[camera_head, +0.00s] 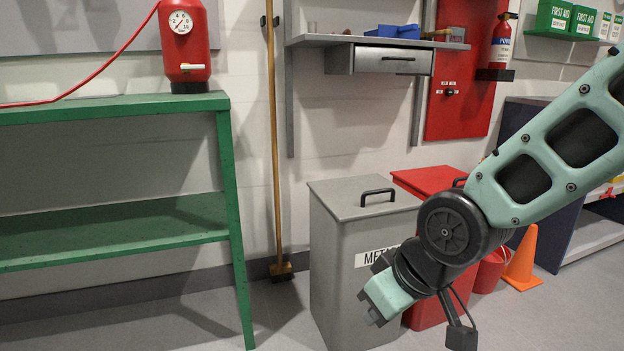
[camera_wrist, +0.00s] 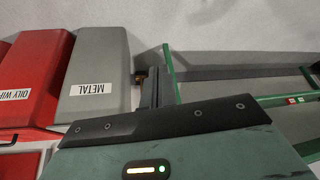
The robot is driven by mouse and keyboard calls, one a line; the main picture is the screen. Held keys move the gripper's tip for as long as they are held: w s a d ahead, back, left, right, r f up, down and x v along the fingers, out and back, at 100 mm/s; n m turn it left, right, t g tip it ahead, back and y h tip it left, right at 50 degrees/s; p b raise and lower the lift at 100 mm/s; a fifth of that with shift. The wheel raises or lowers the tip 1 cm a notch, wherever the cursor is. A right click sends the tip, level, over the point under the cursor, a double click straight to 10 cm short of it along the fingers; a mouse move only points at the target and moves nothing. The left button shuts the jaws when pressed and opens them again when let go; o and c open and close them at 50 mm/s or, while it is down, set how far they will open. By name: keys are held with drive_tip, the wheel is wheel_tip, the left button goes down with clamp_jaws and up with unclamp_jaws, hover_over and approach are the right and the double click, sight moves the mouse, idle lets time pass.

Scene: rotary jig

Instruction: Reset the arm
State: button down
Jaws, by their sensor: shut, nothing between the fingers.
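My arm (camera_head: 545,150) reaches in from the right in the head view, bent at its dark elbow joint. My gripper (camera_head: 370,312) hangs low at the arm's end, tilted down and to the left, in front of the grey metal bin (camera_head: 345,230). From this angle I cannot tell how far it is from the bin. In the wrist view, my gripper's fingers (camera_wrist: 154,90) are together with nothing between them. The grey bin also shows there (camera_wrist: 100,70), upside down.
A red bin (camera_head: 425,180) stands behind my arm, with an orange cone (camera_head: 524,258) at right. A green table (camera_head: 110,108) carries a red gauge tank (camera_head: 186,50) at left. A broom (camera_head: 275,130) leans on the wall. A shelf (camera_head: 380,41) hangs above the bins.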

drive_tip(key=s+d+r+g+h+p, duration=0.1)
drive_tip(key=s+d+r+g+p, duration=0.1)
drive_tip(key=s, duration=0.6)
drive_tip(key=s+d+r+g+h+p, duration=0.1)
drive_tip(key=s+d+r+g+h, duration=0.15)
drive_tip(key=s, duration=0.55)
wheel_tip(320, 180, up, 36)
drive_tip(key=p, duration=3.7)
drive_tip(key=shift+w+y, duration=0.25)
drive_tip(key=shift+y, duration=0.1)
drive_tip(key=shift+t, duration=0.25)
